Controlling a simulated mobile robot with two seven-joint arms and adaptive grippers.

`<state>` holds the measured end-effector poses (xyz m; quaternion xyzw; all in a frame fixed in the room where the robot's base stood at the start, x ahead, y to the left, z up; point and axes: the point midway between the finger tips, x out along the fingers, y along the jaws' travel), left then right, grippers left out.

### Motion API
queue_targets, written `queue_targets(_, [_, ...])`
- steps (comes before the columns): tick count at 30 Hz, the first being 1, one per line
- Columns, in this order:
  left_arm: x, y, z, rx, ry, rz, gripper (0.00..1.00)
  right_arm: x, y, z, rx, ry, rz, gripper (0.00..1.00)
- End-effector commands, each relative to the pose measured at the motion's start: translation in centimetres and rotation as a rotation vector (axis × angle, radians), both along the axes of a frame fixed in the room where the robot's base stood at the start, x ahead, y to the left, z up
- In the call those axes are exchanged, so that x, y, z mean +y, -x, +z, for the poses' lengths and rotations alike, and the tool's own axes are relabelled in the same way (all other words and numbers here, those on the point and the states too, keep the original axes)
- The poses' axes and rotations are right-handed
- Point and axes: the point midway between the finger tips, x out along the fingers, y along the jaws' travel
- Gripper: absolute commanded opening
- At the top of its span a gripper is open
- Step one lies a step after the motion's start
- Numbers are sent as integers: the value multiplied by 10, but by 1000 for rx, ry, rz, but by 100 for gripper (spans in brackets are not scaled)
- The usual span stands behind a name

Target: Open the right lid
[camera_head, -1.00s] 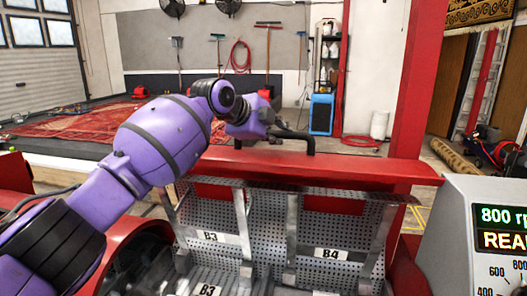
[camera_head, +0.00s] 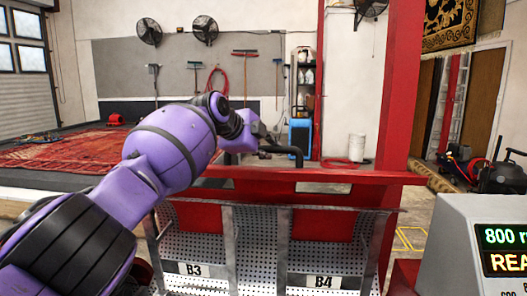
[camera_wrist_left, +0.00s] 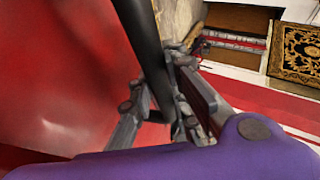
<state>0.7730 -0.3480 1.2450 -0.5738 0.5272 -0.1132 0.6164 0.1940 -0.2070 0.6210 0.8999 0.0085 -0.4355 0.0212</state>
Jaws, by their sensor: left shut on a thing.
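The red lid (camera_head: 330,174) shows as a long red edge above the perforated metal compartments B3 and B4. A black bar handle (camera_head: 285,150) stands at its top. My left gripper (camera_head: 262,140) reaches in from the left and is at the handle's left part. In the left wrist view, the jaws (camera_wrist_left: 172,95) are shut on the black handle (camera_wrist_left: 146,45), with the red lid surface (camera_wrist_left: 70,70) filling the left side. The fingertips are partly hidden in the head view. My right gripper is not in view.
The perforated compartments carry the labels B3 (camera_head: 190,268) and B4 (camera_head: 323,282). A grey control panel (camera_head: 470,245) stands at the right. A red post (camera_head: 405,80) rises behind the lid's right end. A patterned red rug (camera_head: 70,150) lies at the back left.

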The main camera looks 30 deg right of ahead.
Motion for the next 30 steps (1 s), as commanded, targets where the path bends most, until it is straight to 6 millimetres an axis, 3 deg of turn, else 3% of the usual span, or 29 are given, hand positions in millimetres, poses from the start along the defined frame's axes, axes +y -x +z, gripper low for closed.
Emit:
queue_targets(5, [0, 0, -3, 0, -6, -2, 0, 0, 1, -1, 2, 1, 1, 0])
queue_targets(6, [0, 0, -3, 0, -6, -2, 17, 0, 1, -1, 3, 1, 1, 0])
queue_targets(11, [0, 0, -2, 0, -3, -2, 36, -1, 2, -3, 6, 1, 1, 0])
queue_targets(23, [1, 0, 0, 1, -2, 0, 36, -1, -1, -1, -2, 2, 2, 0])
queue_targets(30, [11, 5, 8, 0, 1, -3, 36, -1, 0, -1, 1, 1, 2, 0])
